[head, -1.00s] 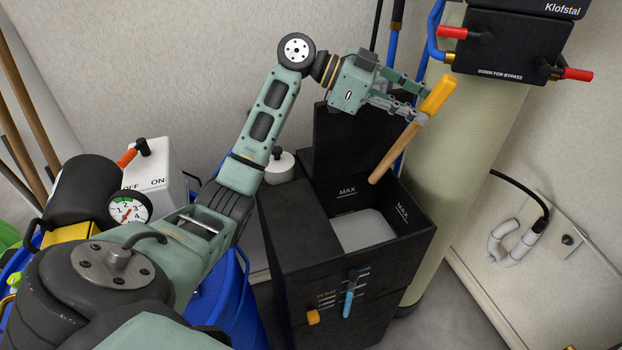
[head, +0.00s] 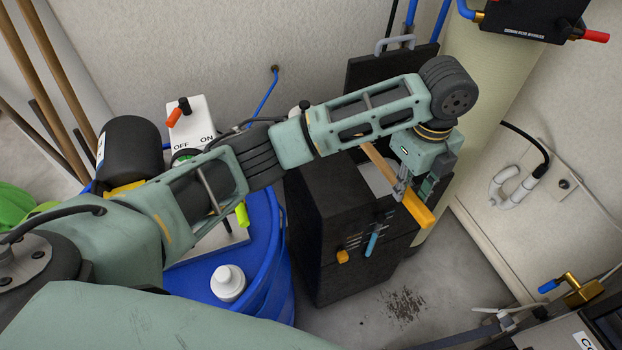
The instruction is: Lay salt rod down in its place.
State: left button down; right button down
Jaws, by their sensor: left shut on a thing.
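The salt rod (head: 419,209) has an orange handle and a pale wooden shaft. My left gripper (head: 416,188) is shut on it near the handle. The rod is tilted, with its handle toward the lower right and its shaft running up left behind my arm, over the black salt bin (head: 330,215). The bin's lid (head: 380,70) stands open at the back. My arm hides much of the bin's opening, and I cannot tell whether the shaft touches the rim. The rod's resting place is not clear to me. My right gripper is not in view.
A blue drum (head: 265,270) with a white bottle (head: 228,282) on it stands left of the bin. A pale tank (head: 490,90) rises behind right. Bare floor (head: 440,280) lies right of the bin. A brass valve (head: 582,293) is at lower right.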

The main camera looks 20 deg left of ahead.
pick_arm(q)
jog(key=shift+a, duration=0.15)
jog(key=shift+w+d+f, duration=0.1)
jog(key=shift+d+f, duration=0.05)
jog(key=shift+d, duration=0.1)
jog(key=shift+a, duration=0.15)
jog(key=a+f+p, duration=0.1)
jog(key=a+f, duration=0.1)
jog(key=a, duration=0.1)
jog(key=a+f+p, duration=0.2)
jog(key=a, duration=0.2)
jog(key=a+f+p, duration=0.1)
jog(key=a+f, duration=0.1)
jog(key=a, duration=0.2)
jog(key=shift+a+f+p, duration=0.25)
jog(key=shift+f+p, duration=0.1)
jog(key=shift+f, duration=0.05)
notch_tip(320, 180, down, 3)
jog(key=shift+f+p, duration=0.1)
jog(key=shift+p, duration=1.15)
jog(key=shift+f, duration=0.25)
